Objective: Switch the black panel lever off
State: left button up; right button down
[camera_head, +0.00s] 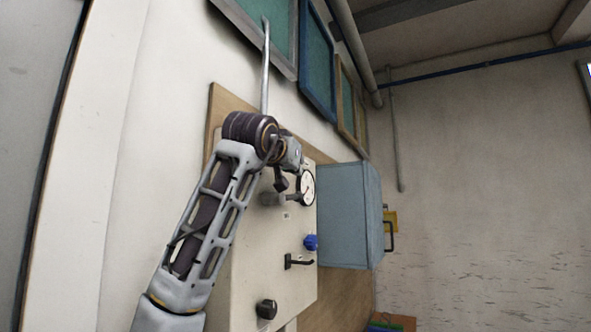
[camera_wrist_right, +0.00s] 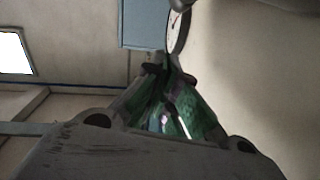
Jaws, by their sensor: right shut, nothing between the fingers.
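A pale panel (camera_head: 262,240) is mounted on a wooden board on the wall, and the head view is tilted sideways. A small black lever (camera_head: 297,262) sticks out of the panel, below a blue knob (camera_head: 311,242). My right gripper (camera_head: 281,184) is at the upper part of the panel, near the round gauge (camera_head: 307,187), apart from the black lever. In the wrist view, my right gripper (camera_wrist_right: 155,68) is shut and empty, with its tips just below the gauge (camera_wrist_right: 178,30). The black lever is not seen in the wrist view. My left gripper is not in view.
A grey-blue box (camera_head: 348,215) stands out from the wall right of the panel. A dark knob (camera_head: 267,309) sits lower on the panel, and a grey fitting (camera_head: 271,199) is beside the gripper. A metal pipe (camera_head: 265,75) runs above the arm.

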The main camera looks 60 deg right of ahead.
jog(key=s+a+r+b, duration=0.1)
jog(key=a+r, duration=0.4)
jog(key=a, duration=0.2)
jog(key=shift+s+r+b, duration=0.2)
jog(key=shift+s+b, duration=0.1)
jog(key=shift+s, duration=0.1)
dwell(0.7)
